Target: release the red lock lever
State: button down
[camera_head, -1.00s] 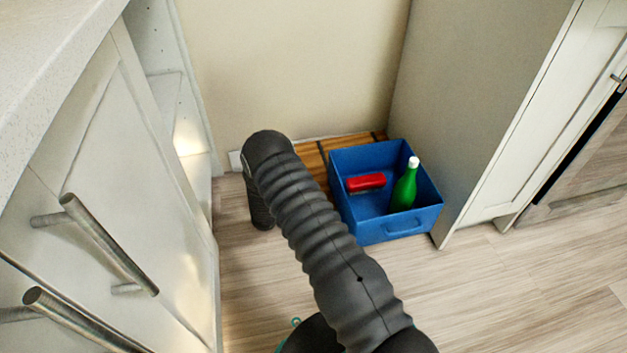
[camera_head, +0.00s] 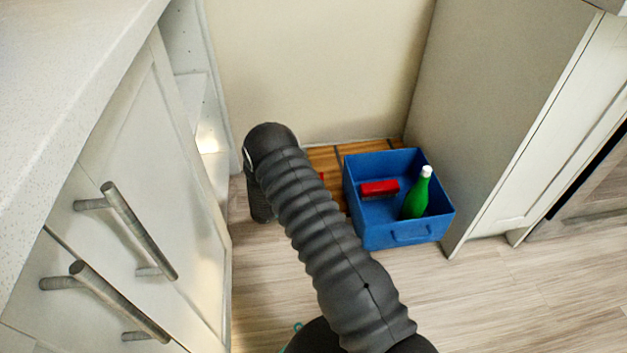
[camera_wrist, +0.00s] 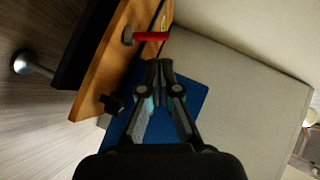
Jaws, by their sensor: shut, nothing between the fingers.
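The red lock lever (camera_wrist: 152,36) shows in the wrist view as a short red bar joined to a round dark pivot, on the edge of an orange wooden board (camera_wrist: 110,65). In the head view a small red bit (camera_head: 322,176), probably the same lever, peeks out beside my arm over the wooden boards (camera_head: 325,160). My gripper (camera_wrist: 160,64) is shut and empty in the wrist view, just below the lever in the picture and apart from it. My gripper is hidden in the head view.
A blue bin (camera_head: 400,236) holds a green bottle (camera_head: 417,195) and a red block (camera_head: 379,188); the bin also shows behind my fingers (camera_wrist: 195,98). A drawer cabinet with metal handles (camera_head: 140,230) stands left, a tall cabinet (camera_head: 500,110) right. The floor in front is clear.

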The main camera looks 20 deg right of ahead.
jog(key=shift+p+v, duration=0.3)
jog(key=shift+v, duration=1.85)
jog(key=shift+f, duration=0.1)
